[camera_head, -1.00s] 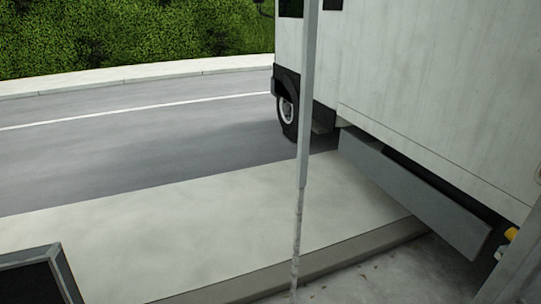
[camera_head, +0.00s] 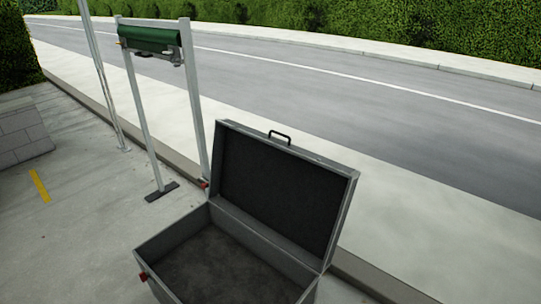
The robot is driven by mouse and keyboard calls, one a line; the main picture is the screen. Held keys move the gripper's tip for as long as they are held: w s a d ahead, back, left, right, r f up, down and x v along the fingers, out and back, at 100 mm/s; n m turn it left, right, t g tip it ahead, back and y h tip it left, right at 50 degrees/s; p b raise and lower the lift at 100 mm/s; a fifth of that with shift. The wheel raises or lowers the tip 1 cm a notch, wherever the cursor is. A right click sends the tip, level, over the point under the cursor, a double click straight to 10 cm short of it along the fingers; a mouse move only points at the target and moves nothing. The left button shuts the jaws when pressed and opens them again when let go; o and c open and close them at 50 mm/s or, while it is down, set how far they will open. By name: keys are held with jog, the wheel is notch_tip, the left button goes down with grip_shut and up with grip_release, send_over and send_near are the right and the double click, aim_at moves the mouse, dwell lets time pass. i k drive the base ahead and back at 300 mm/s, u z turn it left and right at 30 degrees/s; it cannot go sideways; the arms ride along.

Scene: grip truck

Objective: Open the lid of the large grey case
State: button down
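The large grey case (camera_head: 172,240) stands on the pavement at the bottom middle of the head view. Its lid (camera_head: 280,185) is raised and leans back a little past upright, with a black handle (camera_head: 279,137) on its top edge. The dark lining inside shows, and the case looks empty. A red latch (camera_head: 143,277) sits on the near left wall. The case's lower front is cut off by the picture's bottom edge. My gripper is not in view.
Behind the case on the left stands a metal frame (camera_head: 196,100) holding a green roll (camera_head: 150,39), with a thin pole (camera_head: 102,80) beside it. A low block wall (camera_head: 22,135) is at far left. The road (camera_head: 400,120) runs behind. Pavement left of the case is clear.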

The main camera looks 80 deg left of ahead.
aim_at(299, 199)
jog(key=u, duration=0.95)
jog(key=i, duration=2.35)
jog(key=u, duration=2.75)
jog(key=i, duration=1)
jog(key=u, duration=0.05)
